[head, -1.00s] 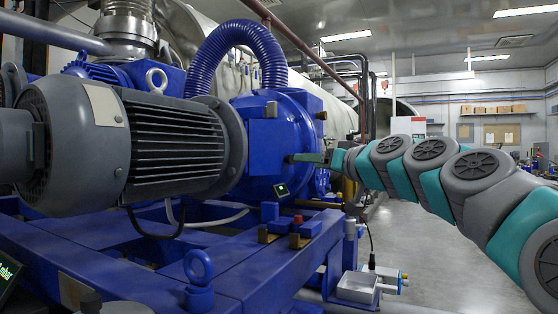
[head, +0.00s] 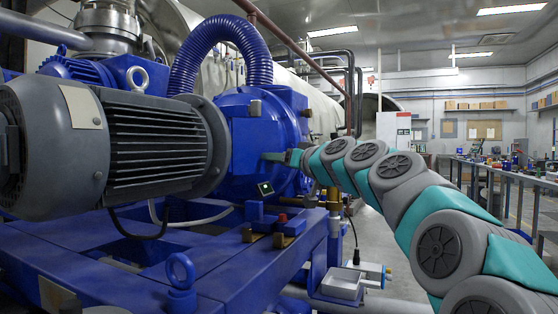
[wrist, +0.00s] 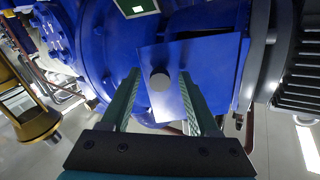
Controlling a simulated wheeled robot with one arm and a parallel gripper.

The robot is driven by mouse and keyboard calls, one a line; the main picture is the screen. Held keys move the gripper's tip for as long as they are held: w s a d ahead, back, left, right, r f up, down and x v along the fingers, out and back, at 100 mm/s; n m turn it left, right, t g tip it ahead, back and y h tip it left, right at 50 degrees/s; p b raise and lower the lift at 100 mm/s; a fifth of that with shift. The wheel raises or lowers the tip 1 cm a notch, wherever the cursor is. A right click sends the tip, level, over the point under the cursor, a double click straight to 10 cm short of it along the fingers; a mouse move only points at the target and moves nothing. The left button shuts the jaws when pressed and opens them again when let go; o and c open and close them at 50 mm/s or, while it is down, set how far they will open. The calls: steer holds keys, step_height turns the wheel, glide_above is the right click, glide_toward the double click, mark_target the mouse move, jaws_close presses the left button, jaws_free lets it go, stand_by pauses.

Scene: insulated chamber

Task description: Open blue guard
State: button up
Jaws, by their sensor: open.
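Whether the fingertips touch the plate is unclear. In the head view my gripper (head: 274,157) is at the side of the blue housing (head: 262,125), and I cannot make out the guard's plate or knob there.
A grey finned motor (head: 150,145) joins the housing on the left. A blue frame (head: 220,265) with small blocks and an eyebolt (head: 180,272) lies below. A small lit display (head: 265,189) sits under my gripper. The floor is clear toward the workbench (head: 500,175) at right.

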jaws_close()
stand_by(0.3)
stand_by(1.0)
